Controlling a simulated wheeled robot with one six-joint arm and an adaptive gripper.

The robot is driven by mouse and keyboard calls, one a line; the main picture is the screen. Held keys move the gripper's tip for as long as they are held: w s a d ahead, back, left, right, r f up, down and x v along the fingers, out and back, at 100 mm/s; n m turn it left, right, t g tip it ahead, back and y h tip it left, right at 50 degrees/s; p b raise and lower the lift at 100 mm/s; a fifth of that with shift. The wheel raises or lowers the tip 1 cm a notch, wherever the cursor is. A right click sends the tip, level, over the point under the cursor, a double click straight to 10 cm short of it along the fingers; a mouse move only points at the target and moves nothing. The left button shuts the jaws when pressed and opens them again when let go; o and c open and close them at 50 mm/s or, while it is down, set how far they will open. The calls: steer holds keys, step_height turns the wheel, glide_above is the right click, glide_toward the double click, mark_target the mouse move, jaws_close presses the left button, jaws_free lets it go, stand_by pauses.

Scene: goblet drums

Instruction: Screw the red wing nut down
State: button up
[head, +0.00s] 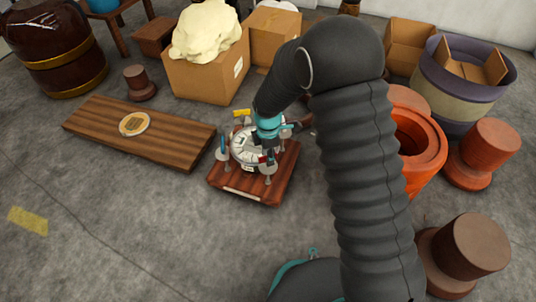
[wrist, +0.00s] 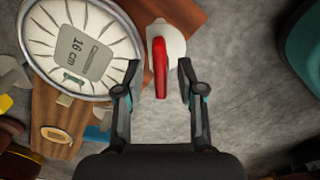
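My gripper (wrist: 159,72) is open. Its two fingers are on either side of the red wing nut, with a gap visible on each side. The drum (wrist: 112,62) has a white head with a grey "16 cm" label and a metal rim. It sits on a wooden board (head: 228,184). My gripper (head: 268,132) is over the drum's right side in the head view.
A blue piece (head: 222,149) and a yellow piece (head: 242,113) stand around the drum. A plank (head: 95,115) with a round badge lies left. Cardboard boxes (head: 208,82) stand behind. Orange and brown drum bodies (head: 425,150) crowd the right. The floor in front-left is clear.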

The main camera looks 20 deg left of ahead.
jaws_close()
steer(key=shift+m, duration=0.4)
steer(key=m, duration=0.6)
steer(key=shift+p, duration=0.3)
steer(key=m, duration=0.6)
steer(key=shift+m, duration=0.4)
steer(key=m, duration=0.7)
steer(key=shift+p, duration=0.3)
steer(key=m, duration=0.3)
steer(key=shift+m, duration=2.3)
